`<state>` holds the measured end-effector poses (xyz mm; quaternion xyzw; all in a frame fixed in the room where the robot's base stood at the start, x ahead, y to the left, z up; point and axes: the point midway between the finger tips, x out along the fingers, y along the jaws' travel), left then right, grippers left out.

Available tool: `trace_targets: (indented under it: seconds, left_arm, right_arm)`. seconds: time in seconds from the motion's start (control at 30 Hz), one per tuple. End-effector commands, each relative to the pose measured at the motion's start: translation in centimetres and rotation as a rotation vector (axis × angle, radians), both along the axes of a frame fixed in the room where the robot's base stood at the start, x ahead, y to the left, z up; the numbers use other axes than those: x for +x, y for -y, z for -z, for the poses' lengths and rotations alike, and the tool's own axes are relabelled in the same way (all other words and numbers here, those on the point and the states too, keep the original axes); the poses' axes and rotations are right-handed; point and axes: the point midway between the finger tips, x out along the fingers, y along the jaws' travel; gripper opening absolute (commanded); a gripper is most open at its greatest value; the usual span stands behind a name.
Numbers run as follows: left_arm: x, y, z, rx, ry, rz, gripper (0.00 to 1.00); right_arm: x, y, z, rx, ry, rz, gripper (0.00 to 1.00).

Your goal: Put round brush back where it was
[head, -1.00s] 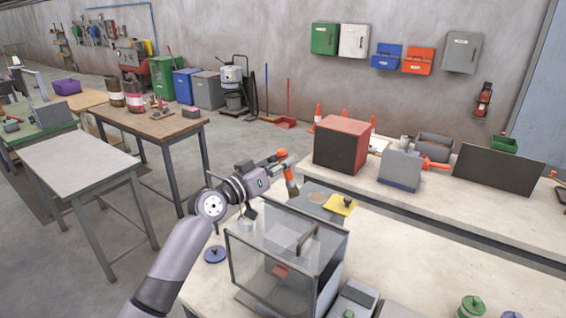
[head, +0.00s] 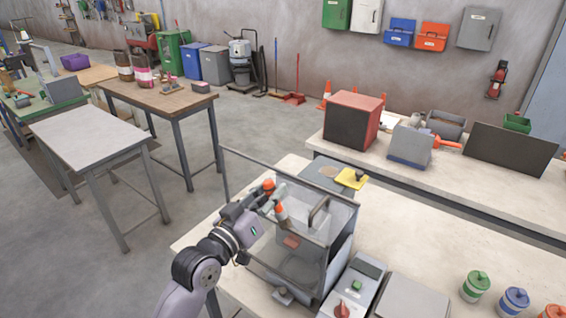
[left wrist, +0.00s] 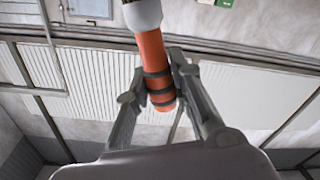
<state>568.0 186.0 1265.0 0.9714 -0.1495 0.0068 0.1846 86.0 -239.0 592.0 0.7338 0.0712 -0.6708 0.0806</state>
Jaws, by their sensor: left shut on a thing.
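My left gripper (head: 267,197) is shut on an orange-handled tool, which I take to be the round brush (head: 281,211). In the left wrist view the brush (left wrist: 155,68) shows an orange handle with dark bands and a pale part at the top edge. Both fingers of the left gripper (left wrist: 160,92) close around the banded part. In the head view the gripper is at the left side of the clear-walled machine housing (head: 325,240). I cannot tell whether the brush is inside or in front of it. My right gripper is not in view.
Several lidded jars, one green (head: 475,286), stand at the lower right. The bench (head: 420,235) is largely bare between them.

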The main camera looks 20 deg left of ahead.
Motion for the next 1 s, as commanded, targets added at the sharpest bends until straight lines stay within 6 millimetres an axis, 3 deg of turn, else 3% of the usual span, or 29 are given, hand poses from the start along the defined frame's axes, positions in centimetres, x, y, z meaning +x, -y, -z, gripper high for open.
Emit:
trace_targets:
  seconds: [0.03, 0.23, 0.67, 1.0]
  left_arm:
    - [-2.3, 0.0, 1.3, -0.007, -0.011, -0.03, 0.0]
    - [-9.6, -0.3, 4.3, -0.004, -0.011, -0.147, 0.0]
    - [-19.4, -0.6, 8.6, 0.0, -0.01, -0.301, 0.0]
    - [-18.8, -0.6, 8.1, -0.003, 0.005, -0.292, 0.0]
  right_arm:
    - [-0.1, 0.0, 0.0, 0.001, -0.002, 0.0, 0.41]
    - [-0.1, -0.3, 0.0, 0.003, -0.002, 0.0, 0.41]
    - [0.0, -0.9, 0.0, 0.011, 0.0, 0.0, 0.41]
    - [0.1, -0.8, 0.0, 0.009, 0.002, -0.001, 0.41]
